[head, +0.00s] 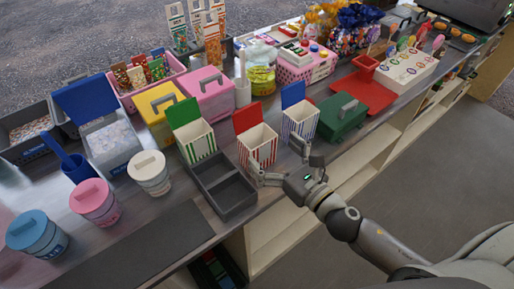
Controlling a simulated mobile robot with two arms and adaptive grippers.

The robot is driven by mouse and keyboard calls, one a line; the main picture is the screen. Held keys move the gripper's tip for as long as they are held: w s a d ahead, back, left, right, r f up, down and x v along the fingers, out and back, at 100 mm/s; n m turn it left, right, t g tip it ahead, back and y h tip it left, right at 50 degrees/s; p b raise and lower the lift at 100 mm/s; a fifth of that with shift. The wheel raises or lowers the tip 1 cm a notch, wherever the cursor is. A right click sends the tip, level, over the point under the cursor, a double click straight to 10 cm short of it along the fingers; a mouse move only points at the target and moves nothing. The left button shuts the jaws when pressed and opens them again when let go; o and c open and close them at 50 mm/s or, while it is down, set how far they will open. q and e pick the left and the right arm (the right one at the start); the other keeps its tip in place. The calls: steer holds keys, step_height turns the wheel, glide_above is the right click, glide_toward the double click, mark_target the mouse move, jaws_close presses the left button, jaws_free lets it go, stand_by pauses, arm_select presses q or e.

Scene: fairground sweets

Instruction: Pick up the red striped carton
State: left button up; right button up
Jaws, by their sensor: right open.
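The red striped carton (259,150) stands upright on the counter, with red and white stripes and a raised red lid or back panel. It stands between a green striped carton (197,142) on its left and a blue striped carton (300,120) on its right. My right gripper (279,160) is open at the carton's near right side, its fingers spread. One finger lies close to the carton's lower front, the other near the blue striped carton; I cannot tell whether either touches. My left gripper is not in view.
A dark divided tray (222,189) sits just left of the gripper. A green box (341,118) with a grey handle stands to the right. Yellow (158,103) and pink (206,91) boxes stand behind. Lidded tubs (150,172) line the left. The counter's front edge runs under my right arm.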

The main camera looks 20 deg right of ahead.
mark_target(265, 145)
steer(key=shift+p+x, duration=0.95)
steer(key=shift+x, duration=1.7)
steer(key=shift+w+a, duration=0.2)
steer(key=shift+w, duration=0.05)
steer(key=c, duration=1)
steer(key=shift+o, duration=0.2)
steer(key=shift+r, duration=0.1)
